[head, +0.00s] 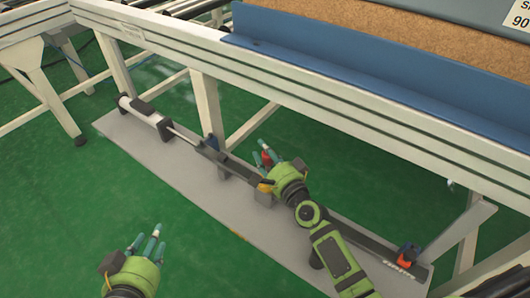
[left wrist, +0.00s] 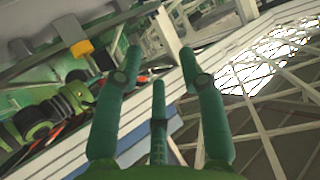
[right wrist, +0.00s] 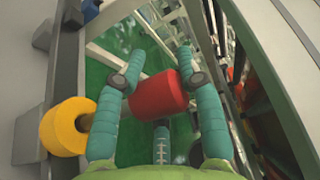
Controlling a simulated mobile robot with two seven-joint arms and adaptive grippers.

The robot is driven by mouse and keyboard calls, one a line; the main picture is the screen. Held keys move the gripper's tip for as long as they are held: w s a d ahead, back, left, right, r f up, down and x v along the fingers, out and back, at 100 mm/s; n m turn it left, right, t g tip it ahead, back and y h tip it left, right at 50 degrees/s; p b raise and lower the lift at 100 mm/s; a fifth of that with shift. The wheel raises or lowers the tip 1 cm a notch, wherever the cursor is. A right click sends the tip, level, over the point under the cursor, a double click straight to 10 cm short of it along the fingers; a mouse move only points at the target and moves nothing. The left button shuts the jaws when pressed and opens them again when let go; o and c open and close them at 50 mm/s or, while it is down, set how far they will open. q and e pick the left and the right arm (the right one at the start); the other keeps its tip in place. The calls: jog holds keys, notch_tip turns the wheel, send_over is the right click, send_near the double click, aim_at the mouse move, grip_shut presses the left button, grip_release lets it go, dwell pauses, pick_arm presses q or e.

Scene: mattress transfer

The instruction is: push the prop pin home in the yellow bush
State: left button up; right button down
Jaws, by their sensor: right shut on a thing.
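The yellow bush (head: 265,186) sits on a dark bracket on the long grey floor plate; it shows large at the left of the right wrist view (right wrist: 62,130) and small in the left wrist view (left wrist: 84,48). My right gripper (head: 270,158) is shut on a red cylinder (right wrist: 158,95), which looks like the prop pin's head. The red cylinder is just beside the bush; a finger hides the space between, so I cannot tell whether the pin's shank is in the bush. My left gripper (head: 146,240) is open and empty over the green floor, well away from the bush.
The grey plate (head: 130,135) carries a rod and cylinder (head: 150,115) and a dark bar. An orange-red part (head: 408,255) is at its right end. The white frame (head: 300,85) with a blue rail (head: 350,75) stands behind. Green floor in front is clear.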

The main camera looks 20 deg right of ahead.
aim_at(269, 168)
pick_arm(q)
jog(key=shift+w+d+r, duration=0.1)
jog(key=shift+r, duration=0.1)
jog(key=shift+w+d+r+m+t+h+b, duration=0.15)
jog(key=shift+w+d+r+t+h, duration=0.1)
jog(key=shift+r+t, duration=0.3)
jog(key=shift+w+d+r+m+t+h+b, duration=0.1)
jog(key=shift+w+d+r+t+h, duration=0.15)
jog(key=shift+r, duration=0.55)
jog(key=shift+w+d+r+m+t+h+b, duration=0.15)
jog(key=shift+w+d+r+t, duration=0.1)
jog(key=shift+r+t, duration=0.35)
pick_arm(e)
jog(key=shift+f, duration=0.4)
pick_arm(q)
jog(key=shift+r, duration=0.15)
jog(key=shift+d+r+t+h+b, duration=0.15)
jog(key=shift+d+r+t+h, duration=0.25)
jog(key=shift+r, duration=0.45)
jog(key=shift+d+r+t+h+b, duration=0.15)
jog(key=shift+r+t, duration=0.3)
jog(key=shift+r, duration=0.35)
jog(key=shift+d+r+t+h+b, duration=0.25)
jog(key=shift+r+t, duration=0.2)
jog(key=shift+r, duration=0.4)
pick_arm(e)
jog(key=shift+f, duration=0.5)
